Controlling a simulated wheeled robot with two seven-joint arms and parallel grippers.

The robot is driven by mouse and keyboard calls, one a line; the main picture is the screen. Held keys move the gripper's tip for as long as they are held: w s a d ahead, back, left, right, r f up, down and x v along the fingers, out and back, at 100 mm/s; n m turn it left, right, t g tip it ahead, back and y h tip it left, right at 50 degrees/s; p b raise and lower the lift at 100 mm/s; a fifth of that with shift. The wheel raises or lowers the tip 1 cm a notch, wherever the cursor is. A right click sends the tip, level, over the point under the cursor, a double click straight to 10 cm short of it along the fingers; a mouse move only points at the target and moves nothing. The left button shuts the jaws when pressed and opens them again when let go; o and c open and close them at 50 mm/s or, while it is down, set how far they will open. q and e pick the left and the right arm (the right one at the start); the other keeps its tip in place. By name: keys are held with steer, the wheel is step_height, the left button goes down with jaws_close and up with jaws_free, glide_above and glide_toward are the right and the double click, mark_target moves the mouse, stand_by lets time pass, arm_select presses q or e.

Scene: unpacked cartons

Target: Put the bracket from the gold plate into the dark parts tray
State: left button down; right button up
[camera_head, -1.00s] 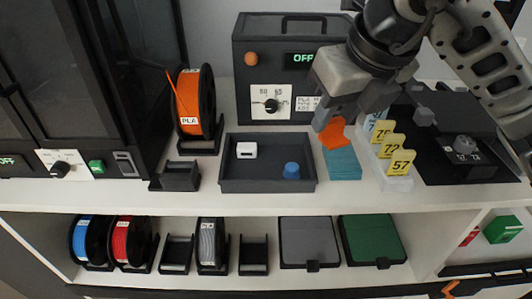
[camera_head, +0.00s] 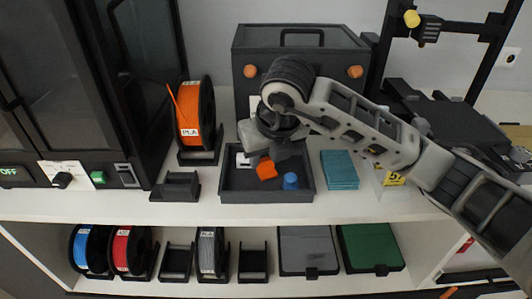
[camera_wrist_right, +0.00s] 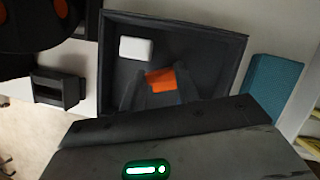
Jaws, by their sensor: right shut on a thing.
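The orange bracket (camera_head: 266,169) is between the fingers of my right gripper (camera_head: 268,158), over the dark parts tray (camera_head: 233,192). In the right wrist view the bracket (camera_wrist_right: 160,80) shows between the two fingertips (camera_wrist_right: 157,88), with the tray (camera_wrist_right: 212,23) around and behind it. The gripper is shut on the bracket. I cannot tell whether the bracket touches the tray floor. A white block (camera_head: 243,160) and a blue cylindrical part (camera_head: 291,180) are in the tray. The gold plate is not visible. My left gripper is not in view.
A stack of teal sheets (camera_head: 340,170) lies right of the tray. An empty black holder (camera_head: 177,187) and an orange spool (camera_head: 190,112) stand to its left. A dark dryer box (camera_head: 300,60) stands behind.

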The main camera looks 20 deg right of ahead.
steer(key=shift+f, duration=0.25)
steer(key=shift+f+b, duration=0.2)
steer(key=shift+b, duration=0.1)
steer(key=o, duration=0.9)
steer(key=shift+r, duration=0.1)
steer(key=shift+o, duration=0.2)
steer(key=shift+r, duration=0.4)
steer(key=v, duration=1.1)
steer(key=shift+s+r, duration=0.2)
steer(key=shift+s, duration=0.05)
steer(key=shift+s+f, duration=0.1)
